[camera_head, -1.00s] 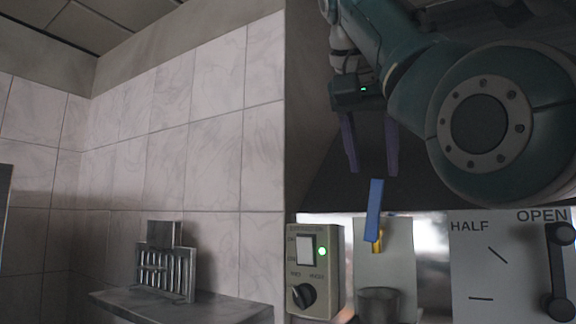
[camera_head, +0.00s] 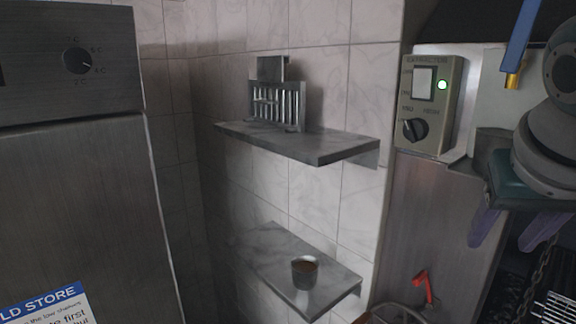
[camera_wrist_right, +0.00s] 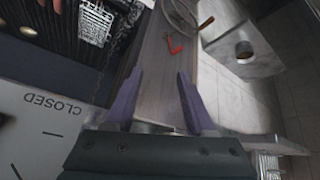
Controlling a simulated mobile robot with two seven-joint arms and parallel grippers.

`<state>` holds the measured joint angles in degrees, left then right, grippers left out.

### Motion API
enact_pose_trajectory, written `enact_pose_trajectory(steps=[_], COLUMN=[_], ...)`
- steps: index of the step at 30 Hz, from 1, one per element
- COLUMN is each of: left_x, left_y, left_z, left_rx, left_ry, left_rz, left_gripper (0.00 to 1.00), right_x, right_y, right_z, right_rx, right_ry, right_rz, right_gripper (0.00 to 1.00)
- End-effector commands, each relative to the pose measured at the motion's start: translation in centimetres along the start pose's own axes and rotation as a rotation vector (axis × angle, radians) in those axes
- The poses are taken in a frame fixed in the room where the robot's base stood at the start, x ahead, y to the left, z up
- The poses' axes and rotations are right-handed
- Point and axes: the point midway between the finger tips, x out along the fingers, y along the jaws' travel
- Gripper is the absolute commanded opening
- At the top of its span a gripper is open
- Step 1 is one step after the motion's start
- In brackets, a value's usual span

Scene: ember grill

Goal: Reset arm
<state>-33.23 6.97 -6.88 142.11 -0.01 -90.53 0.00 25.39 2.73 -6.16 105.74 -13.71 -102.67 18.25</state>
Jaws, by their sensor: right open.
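My right gripper (camera_head: 512,238) hangs at the right edge of the head view, its two purple fingers pointing down and apart. In the right wrist view the fingers (camera_wrist_right: 160,100) are spread with nothing between them. Part of my right arm shows above it. My left gripper is in neither view.
A control box (camera_head: 428,105) with a green light is on the wall. An upper shelf (camera_head: 345,147) bears a metal rack (camera_head: 277,108). A lower shelf (camera_head: 337,277) bears a cup (camera_head: 304,272). A red handle (camera_head: 424,287) and a hanging chain (camera_head: 538,262) are near my right gripper.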

Motion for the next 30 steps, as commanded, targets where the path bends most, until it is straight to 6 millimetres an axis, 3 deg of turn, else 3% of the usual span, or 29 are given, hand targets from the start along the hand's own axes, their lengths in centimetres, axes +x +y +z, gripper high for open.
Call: enact_pose_trajectory(steps=[1,6,9,13,18,30], left_x=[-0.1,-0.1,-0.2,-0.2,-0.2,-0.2], left_y=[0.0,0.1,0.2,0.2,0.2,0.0], left_z=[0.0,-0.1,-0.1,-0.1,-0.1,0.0], left_rx=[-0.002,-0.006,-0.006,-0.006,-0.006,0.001], left_ry=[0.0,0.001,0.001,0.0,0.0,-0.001], left_rz=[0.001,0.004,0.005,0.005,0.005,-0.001], left_gripper=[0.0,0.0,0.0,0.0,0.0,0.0], right_x=[0.9,1.5,0.5,-1.4,-3.3,-3.7], right_y=[0.2,0.7,1.2,1.6,2.0,2.0], right_z=[3.2,12.9,18.0,22.9,26.0,26.5], right_rx=[-0.05,-0.216,-0.302,-0.385,-0.44,-0.45], right_ry=[-0.029,-0.106,-0.146,-0.186,-0.214,-0.219], right_rz=[-0.016,-0.1,-0.155,-0.223,-0.275,-0.286], right_gripper=[0.55,0.55,0.55,0.55,0.55,0.55])
